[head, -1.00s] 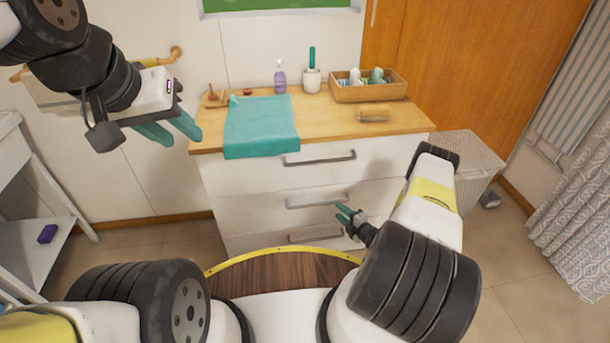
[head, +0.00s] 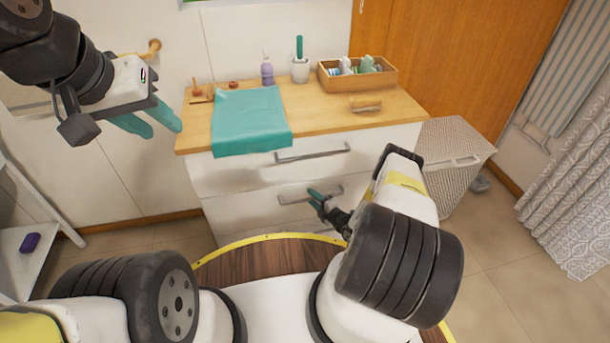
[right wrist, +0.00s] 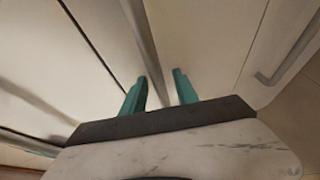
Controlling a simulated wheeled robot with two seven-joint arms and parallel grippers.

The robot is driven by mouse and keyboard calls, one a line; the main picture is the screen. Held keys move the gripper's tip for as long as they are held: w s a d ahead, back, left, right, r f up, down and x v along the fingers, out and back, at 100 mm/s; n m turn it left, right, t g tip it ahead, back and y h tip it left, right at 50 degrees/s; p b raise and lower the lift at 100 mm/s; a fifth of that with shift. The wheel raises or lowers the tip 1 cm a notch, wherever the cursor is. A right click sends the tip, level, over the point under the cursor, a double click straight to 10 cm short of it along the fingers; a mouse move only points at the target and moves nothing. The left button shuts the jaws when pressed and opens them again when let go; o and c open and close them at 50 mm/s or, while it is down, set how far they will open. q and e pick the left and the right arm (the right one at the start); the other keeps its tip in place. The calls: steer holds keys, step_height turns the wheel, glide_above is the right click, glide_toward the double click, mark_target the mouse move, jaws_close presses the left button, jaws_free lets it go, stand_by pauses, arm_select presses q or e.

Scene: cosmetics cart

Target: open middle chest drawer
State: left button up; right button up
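The white chest has stacked drawers. Its middle drawer (head: 258,208) is shut, with a grey bar handle (head: 298,196) across its front. My right gripper (head: 314,195) is at the right part of this handle. In the right wrist view a grey bar (right wrist: 148,50) runs between the two green fingers of the right gripper (right wrist: 159,92), which stand apart on either side of it. I cannot tell whether they touch it. My left gripper (head: 150,120) is open and empty, raised at the left of the chest.
The top drawer handle (head: 312,155) is just above. A teal cloth (head: 250,120) hangs over the chest's front edge. A purple bottle (head: 267,70), a white cup (head: 299,69) and a wooden box (head: 358,80) stand on top. A wicker basket (head: 452,160) is at right, a white shelf (head: 30,245) at left.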

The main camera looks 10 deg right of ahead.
jaws_close()
stand_by(1.4)
